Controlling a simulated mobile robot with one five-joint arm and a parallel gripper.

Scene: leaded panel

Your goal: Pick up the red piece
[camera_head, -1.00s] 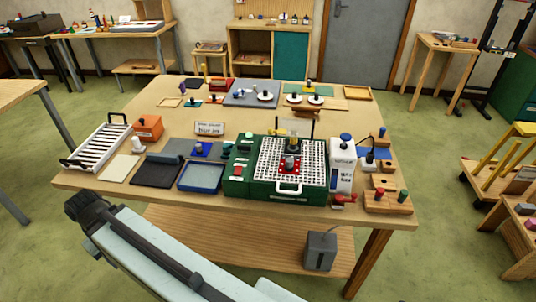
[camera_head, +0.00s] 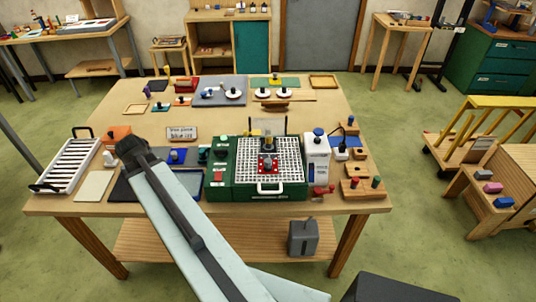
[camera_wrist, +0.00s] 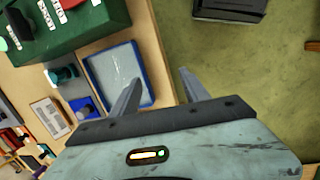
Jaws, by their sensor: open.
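The red piece (camera_head: 268,164) is a flat red plate with pale dots and a dark knob on top. It sits on the white grid (camera_head: 288,170) of the green machine (camera_head: 222,186) at the table's front. In the wrist view, my gripper (camera_wrist: 161,74) has its two grey fingers spread apart with nothing between them. The fingers are beside the blue-rimmed tray (camera_wrist: 148,90), near the table's front edge. That view shows the green machine's corner (camera_wrist: 100,22) at top left, but not the red piece.
A white bottle (camera_head: 317,160) and a wooden block with pegs (camera_head: 365,190) stand right of the machine. A white slatted rack (camera_head: 70,165) is at the table's left. A small sign (camera_head: 182,133) stands behind the blue piece (camera_head: 178,155). Bare tabletop lies behind the sign.

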